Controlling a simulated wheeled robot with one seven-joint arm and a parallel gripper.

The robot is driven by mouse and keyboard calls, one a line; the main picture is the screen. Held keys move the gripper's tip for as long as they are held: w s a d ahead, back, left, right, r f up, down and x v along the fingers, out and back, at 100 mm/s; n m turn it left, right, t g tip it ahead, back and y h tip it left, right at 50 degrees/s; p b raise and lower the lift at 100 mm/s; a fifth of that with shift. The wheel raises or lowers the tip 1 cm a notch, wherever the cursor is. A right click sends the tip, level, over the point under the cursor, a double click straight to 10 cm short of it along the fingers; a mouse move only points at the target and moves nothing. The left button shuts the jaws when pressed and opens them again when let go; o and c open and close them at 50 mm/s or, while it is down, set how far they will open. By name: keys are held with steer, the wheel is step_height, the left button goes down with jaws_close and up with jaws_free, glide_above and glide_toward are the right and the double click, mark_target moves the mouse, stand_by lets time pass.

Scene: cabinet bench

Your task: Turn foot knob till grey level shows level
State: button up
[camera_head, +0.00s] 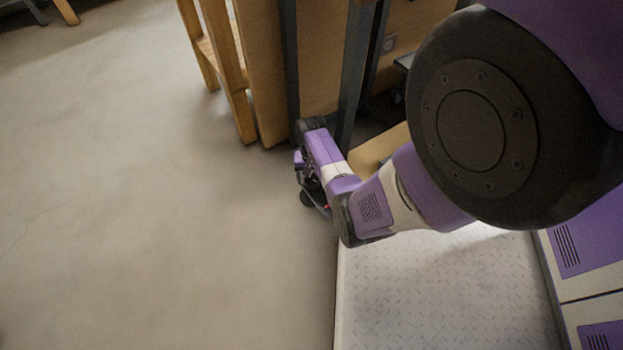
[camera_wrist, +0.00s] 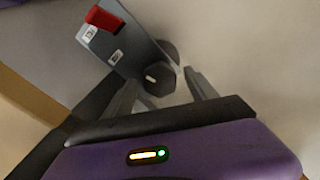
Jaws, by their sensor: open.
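My gripper (camera_wrist: 161,77) is open, with one finger on each side of the knob in the picture. I cannot tell whether either finger touches it. In the head view my gripper (camera_head: 313,188) is low near the floor beside the bench, partly hidden by my own wrist. I cannot make out the grey level or its reading in either view.
Wooden bench parts (camera_head: 265,75) and dark uprights (camera_head: 352,75) stand close behind my gripper. The concrete floor (camera_head: 150,210) to the left is clear.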

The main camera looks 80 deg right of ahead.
steer(key=c, duration=1.4)
steer(key=shift+r+n, duration=0.1)
steer(key=shift+n, duration=0.2)
steer(key=shift+n+p, duration=0.85)
steer(key=shift+n, duration=0.05)
steer(key=n+p, duration=0.1)
steer(key=n, duration=0.2)
steer(key=n+p, duration=0.1)
steer(key=n, duration=0.3)
steer(key=shift+n+p, duration=0.4)
steer(key=shift+n, duration=1.2)
